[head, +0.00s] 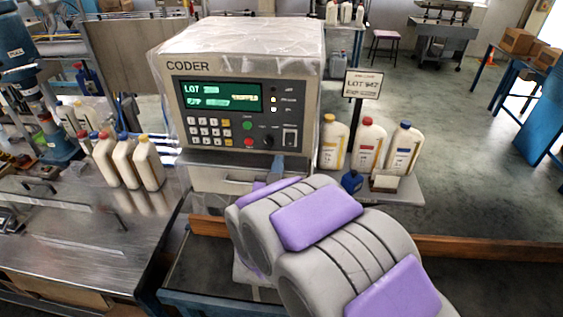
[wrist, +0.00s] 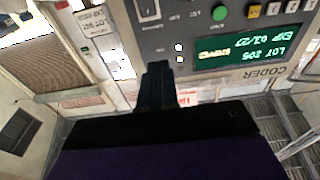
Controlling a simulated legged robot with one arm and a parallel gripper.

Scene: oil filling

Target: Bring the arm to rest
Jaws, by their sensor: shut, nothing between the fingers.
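My arm (head: 318,219), grey with purple pads, rises from the bottom of the head view in front of the coder. My gripper (wrist: 157,75) shows in the wrist view as two dark fingers pressed together, with nothing between them. The fingers point toward the coder's (wrist: 238,45) front, which appears upside down there; I cannot tell the exact gap. In the head view the gripper is mostly hidden behind my arm. The coder (head: 240,95) is a grey box under clear plastic, with a lit green display (head: 220,97), a keypad and coloured buttons.
Three capped bottles (head: 366,146) stand on a shelf right of the coder, by a lot sign (head: 363,84). More bottles (head: 127,162) stand on the metal table (head: 75,245) at left. A wooden rail (head: 490,249) crosses at right. The floor (head: 470,150) beyond is open.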

